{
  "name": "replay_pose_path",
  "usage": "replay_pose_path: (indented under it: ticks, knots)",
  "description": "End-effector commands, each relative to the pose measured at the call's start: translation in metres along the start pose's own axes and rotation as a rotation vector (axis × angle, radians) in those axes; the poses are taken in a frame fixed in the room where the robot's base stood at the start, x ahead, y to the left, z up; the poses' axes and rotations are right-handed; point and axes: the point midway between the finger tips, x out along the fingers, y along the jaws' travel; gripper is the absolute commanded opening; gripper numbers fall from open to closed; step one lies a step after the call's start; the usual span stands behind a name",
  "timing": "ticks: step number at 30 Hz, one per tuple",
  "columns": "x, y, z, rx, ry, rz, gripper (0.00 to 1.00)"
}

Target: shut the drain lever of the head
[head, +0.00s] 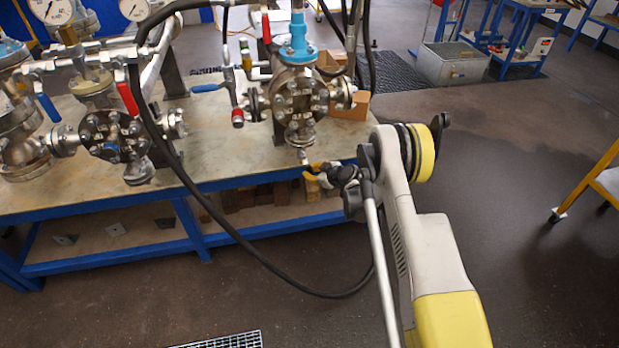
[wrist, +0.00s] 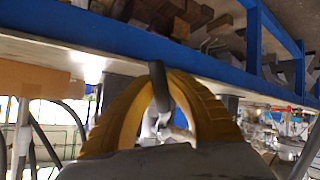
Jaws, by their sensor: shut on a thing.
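The vessel head (head: 300,98), a round flanged metal body with bolts and a light blue top fitting, sits at the right end of the bench. A small drain outlet (head: 302,156) hangs from its underside, over the bench's front edge. My gripper (head: 314,176) is just below that outlet. In the wrist view, its two yellow fingers (wrist: 160,80) curve up and close around the dark drain lever (wrist: 157,82). The lever's end shows between the fingertips. In the head view the lever is hidden or too small to tell from the gripper, so its angle is unclear.
The blue-framed bench (head: 235,174) has a lower shelf with wooden blocks (head: 238,197). A second flanged vessel (head: 108,136) with a red lever (head: 128,98) stands left. A black hose (head: 200,202) loops down before the bench. The floor at right is mostly clear.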

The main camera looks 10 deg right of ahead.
Motion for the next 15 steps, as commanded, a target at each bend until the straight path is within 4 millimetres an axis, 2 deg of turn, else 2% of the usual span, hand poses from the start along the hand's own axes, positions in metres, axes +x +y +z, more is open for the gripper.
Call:
replay_pose_path:
  ticks: [15]
  knots:
    - [-0.017, 0.028, -0.004, -0.380, -0.271, 0.156, 0.00]
